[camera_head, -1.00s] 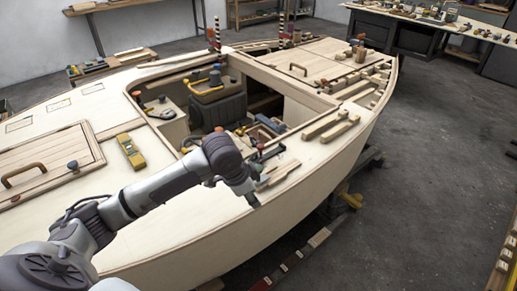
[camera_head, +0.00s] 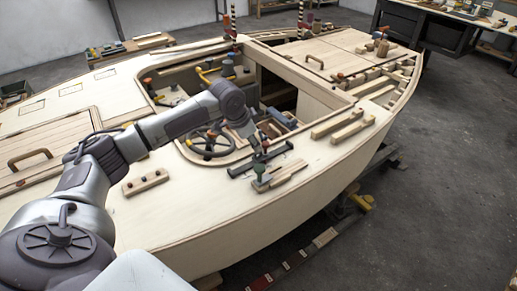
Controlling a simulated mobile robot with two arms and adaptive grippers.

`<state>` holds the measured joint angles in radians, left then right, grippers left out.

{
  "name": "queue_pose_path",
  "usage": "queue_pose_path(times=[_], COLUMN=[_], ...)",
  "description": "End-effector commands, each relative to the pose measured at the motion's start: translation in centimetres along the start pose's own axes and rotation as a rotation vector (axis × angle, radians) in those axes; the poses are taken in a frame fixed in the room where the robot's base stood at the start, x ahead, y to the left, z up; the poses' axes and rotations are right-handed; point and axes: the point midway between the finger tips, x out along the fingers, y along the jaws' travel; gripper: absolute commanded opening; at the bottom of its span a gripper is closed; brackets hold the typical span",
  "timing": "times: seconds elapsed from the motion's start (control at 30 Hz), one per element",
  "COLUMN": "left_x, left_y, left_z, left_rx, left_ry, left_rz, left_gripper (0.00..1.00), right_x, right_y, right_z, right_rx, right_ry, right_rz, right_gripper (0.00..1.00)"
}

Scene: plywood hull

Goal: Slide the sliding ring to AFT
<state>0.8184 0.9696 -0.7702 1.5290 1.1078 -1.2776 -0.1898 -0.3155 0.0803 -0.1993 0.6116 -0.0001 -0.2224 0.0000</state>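A dark straight rail (camera_head: 240,169) lies on the pale deck beside the cockpit opening, right of centre in the head view. A sliding ring on it is too small to make out surely, and no AFT mark is readable. My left gripper (camera_head: 260,152) points down at the middle of this rail, just above or touching it. Its fingers are small and dark, so their opening cannot be told. A green-topped knob (camera_head: 259,169) on a small block stands close in front of the gripper. My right gripper is out of view.
Wooden strips (camera_head: 289,172) lie right of the knob, and more wooden blocks (camera_head: 352,131) lie farther right. A wooden block (camera_head: 146,182) is nearer.

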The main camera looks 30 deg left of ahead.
Motion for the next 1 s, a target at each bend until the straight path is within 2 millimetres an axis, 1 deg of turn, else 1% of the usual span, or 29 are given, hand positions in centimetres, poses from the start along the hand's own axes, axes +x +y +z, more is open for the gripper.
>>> queue_pose_path(times=[0.03, 0.1, 0.2, 0.3, 0.43, 0.67, 0.7, 0.77, 0.9, 1.0], left_x=[1.1, 2.2, 3.6, 4.5, 5.0, 5.0, 5.0, 5.0, 5.0, 5.0], left_y=[0.1, 0.0, 0.0, 0.0, 0.0, 0.0, 0.0, 0.0, 0.0, 0.0], left_z=[0.0, 0.0, 0.0, 0.0, 0.0, 0.0, 0.0, 0.0, 0.0, 0.0], left_rx=[-0.001, -0.002, -0.001, 0.000, 0.000, 0.000, 0.000, 0.000, 0.000, 0.000], left_ry=[-0.002, -0.001, 0.000, 0.000, 0.000, 0.000, 0.000, 0.000, 0.000, 0.000], left_rz=[0.002, 0.002, 0.001, 0.000, -0.001, -0.001, -0.001, -0.001, -0.001, -0.001], left_gripper=[0.38, 0.38, 0.38, 0.38, 0.38, 0.38, 0.35, 0.25, 0.01, 0.00], right_x=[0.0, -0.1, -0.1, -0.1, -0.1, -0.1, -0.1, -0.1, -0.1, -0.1], right_y=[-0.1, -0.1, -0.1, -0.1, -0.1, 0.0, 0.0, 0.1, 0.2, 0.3], right_z=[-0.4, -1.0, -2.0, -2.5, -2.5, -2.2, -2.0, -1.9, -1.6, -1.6], right_rx=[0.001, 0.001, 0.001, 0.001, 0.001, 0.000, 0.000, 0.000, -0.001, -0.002], right_ry=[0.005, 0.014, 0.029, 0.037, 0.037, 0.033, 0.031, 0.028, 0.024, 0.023], right_rz=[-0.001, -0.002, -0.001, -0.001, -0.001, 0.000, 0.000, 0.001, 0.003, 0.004], right_gripper=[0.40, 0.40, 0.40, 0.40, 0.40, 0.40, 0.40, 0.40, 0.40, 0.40])
